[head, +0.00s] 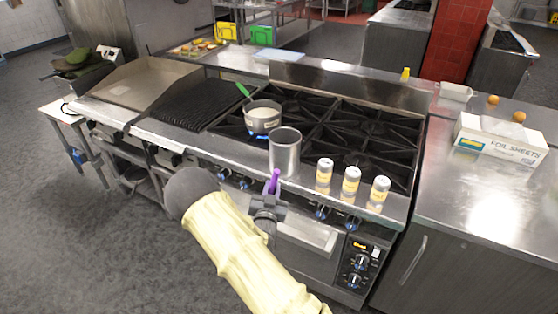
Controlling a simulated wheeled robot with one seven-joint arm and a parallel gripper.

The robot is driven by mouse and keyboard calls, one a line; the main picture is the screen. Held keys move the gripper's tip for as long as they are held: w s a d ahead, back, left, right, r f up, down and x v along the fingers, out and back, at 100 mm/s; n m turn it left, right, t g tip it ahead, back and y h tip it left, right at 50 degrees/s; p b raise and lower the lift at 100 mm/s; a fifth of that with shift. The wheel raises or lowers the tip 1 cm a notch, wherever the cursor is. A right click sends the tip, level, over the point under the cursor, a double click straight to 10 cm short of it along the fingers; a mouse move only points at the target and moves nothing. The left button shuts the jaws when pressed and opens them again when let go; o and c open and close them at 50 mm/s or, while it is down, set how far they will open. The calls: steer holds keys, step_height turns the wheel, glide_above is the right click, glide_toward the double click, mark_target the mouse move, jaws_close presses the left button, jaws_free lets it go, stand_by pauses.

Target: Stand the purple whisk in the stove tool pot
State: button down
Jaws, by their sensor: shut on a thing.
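The purple whisk (274,180) shows as a short purple piece standing up from my gripper (269,202). My gripper is shut on it in front of the stove's front edge. The rest of the whisk is hidden by my gripper and arm. The stove tool pot (285,152) is a plain metal cylinder standing upright on the stove's front ledge. It is just behind and slightly right of the whisk in the picture. I cannot tell whether the whisk touches it. The pot's mouth faces up, and no tools show above its rim.
Several shakers (351,184) stand right of the pot on the ledge. A saucepan (263,117) with a green handle sits on a burner behind it. The stove's right burners (370,130) are clear.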

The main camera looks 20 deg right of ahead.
steer(key=s+a+f+n+y+b, duration=0.1)
steer(key=s+f+y, duration=0.1)
steer(key=s+f, duration=0.2)
steer(key=s+a+f+n+t+y+b, duration=0.1)
steer(key=s+f+n+y, duration=0.1)
steer(key=f, duration=0.8)
steer(key=s+a+f+n+y+b, duration=0.1)
steer(key=s+f+n+y, duration=0.1)
steer(key=s+f, duration=0.5)
steer(key=shift+a+t+y+b, duration=0.3)
steer(key=shift+y+b, duration=0.1)
steer(key=shift+y, duration=0.5)
steer(key=shift+w+a, duration=0.1)
